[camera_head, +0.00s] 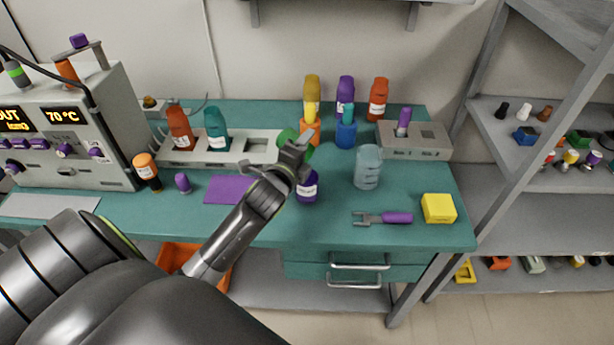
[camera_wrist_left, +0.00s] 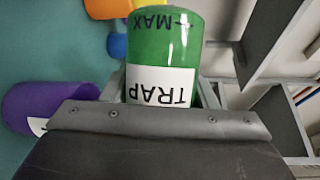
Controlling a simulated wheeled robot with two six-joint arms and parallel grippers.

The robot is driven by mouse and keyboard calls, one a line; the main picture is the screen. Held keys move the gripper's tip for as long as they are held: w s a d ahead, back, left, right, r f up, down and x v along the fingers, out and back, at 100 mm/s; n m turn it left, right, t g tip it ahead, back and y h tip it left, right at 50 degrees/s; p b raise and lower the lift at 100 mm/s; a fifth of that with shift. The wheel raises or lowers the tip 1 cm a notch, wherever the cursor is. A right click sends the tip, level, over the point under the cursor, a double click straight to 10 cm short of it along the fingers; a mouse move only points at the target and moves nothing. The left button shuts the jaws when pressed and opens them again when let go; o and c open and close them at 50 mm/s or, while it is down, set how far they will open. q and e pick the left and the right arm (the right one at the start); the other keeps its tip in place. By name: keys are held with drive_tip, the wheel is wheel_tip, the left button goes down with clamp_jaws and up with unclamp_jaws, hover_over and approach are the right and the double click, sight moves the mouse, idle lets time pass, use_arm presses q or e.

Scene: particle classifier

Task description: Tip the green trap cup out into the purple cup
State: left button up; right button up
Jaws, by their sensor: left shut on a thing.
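My left gripper (camera_head: 298,150) is shut on the green trap cup (camera_head: 287,137), which is mostly hidden behind the fingers in the head view. In the left wrist view the green cup (camera_wrist_left: 166,50) sits between the jaws, and its white TRAP label and MAX mark read upside down. The purple cup (camera_head: 307,188) stands on the teal bench, just below the gripper in the head view. It also shows at the left of the left wrist view (camera_wrist_left: 30,100). The contents of both cups and the tilt of the green cup cannot be told. My right gripper is not in view.
A clear beaker (camera_head: 368,168) stands right of the purple cup. Orange (camera_head: 310,133) and blue (camera_head: 346,136) holders stand behind. A purple-handled fork (camera_head: 396,218) and yellow block (camera_head: 438,208) lie front right. A purple mat (camera_head: 228,189) lies left. Several bottles line the back.

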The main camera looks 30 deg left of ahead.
use_arm(q)
drive_tip(key=shift+d+r+m+t, duration=0.15)
drive_tip(key=shift+d+m+t, duration=0.2)
drive_tip(key=shift+m, duration=0.55)
idle(0.8)
drive_tip(key=shift+s+d+r+m+t+y, duration=0.15)
drive_tip(key=shift+r+m+t+y, duration=0.2)
drive_tip(key=shift+r+m, duration=0.55)
idle(0.5)
drive_tip(key=shift+s+d+m+t+b, duration=0.1)
drive_tip(key=shift+d+m+t+b, duration=0.3)
drive_tip(key=shift+m, duration=0.45)
drive_tip(key=shift+d+m+t+b, duration=0.15)
drive_tip(key=shift+m+t+b, duration=0.3)
drive_tip(key=shift+m, duration=0.4)
idle(1.0)
idle(0.9)
drive_tip(key=shift+a+r+n+g+p, duration=0.25)
drive_tip(key=shift+r+n+g+p, duration=0.1)
drive_tip(key=shift+n+p, duration=0.45)
drive_tip(key=shift+a+f+n+g+p, duration=0.1)
drive_tip(key=shift+a+n+g+p, duration=0.1)
drive_tip(key=shift+n+g+p, duration=0.3)
drive_tip(key=shift+a+f+n+b, duration=0.25)
drive_tip(key=shift+f+n+b, duration=0.4)
drive_tip(key=shift+f+n, duration=0.2)
drive_tip(key=shift+a+f+n+g, duration=0.1)
drive_tip(key=shift+f+n+g, duration=0.2)
drive_tip(key=shift+f+n, duration=0.05)
drive_tip(key=shift+w, duration=0.25)
